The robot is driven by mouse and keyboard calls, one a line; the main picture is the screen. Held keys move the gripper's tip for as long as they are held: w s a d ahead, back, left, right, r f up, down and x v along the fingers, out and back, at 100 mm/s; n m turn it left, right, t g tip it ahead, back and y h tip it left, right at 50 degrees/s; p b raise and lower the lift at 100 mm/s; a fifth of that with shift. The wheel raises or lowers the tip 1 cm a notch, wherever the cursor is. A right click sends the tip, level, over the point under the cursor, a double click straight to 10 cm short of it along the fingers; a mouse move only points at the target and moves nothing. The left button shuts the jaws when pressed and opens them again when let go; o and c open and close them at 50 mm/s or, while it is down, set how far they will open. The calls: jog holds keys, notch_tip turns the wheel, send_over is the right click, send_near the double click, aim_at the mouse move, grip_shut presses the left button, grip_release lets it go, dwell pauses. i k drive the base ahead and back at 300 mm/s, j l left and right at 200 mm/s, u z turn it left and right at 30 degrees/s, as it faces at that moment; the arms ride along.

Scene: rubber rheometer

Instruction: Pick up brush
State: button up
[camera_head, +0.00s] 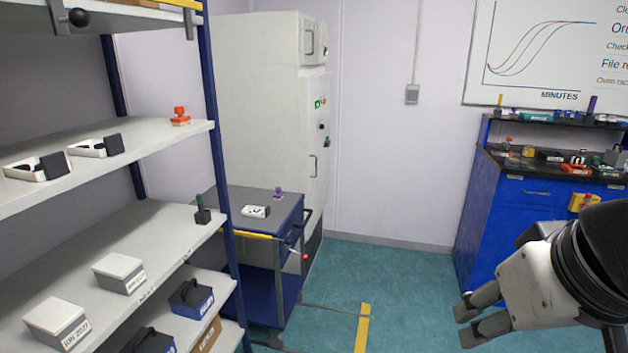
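I cannot make out a brush for sure in this view; several small items are too small to tell. My gripper (464,326) is at the lower right, over the teal floor. Its two grey fingers point left with a gap between them, and nothing shows between them. It is far from the shelves, the cart and the bench.
A shelf rack (100,249) with boxes and trays fills the left. Behind it stand a blue cart (236,195) holding a white tray (256,211) and a tall white cabinet (262,110). A blue bench (520,215) with many small items is at right. Floor between is clear.

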aim_at(279, 195)
jog(key=i+l+z, duration=0.1)
jog(key=i+z, duration=0.2)
jog(key=i, duration=1.6)
jog(key=i+l+u, duration=0.1)
jog(key=i+u, duration=0.35)
jog(key=i+l+u, duration=0.25)
jog(key=i+u, duration=0.2)
jog(key=i+l+u, duration=0.6)
jog(key=l+u, duration=0.25)
jog(key=i+l+u, duration=0.2)
jog(key=l+u, duration=0.25)
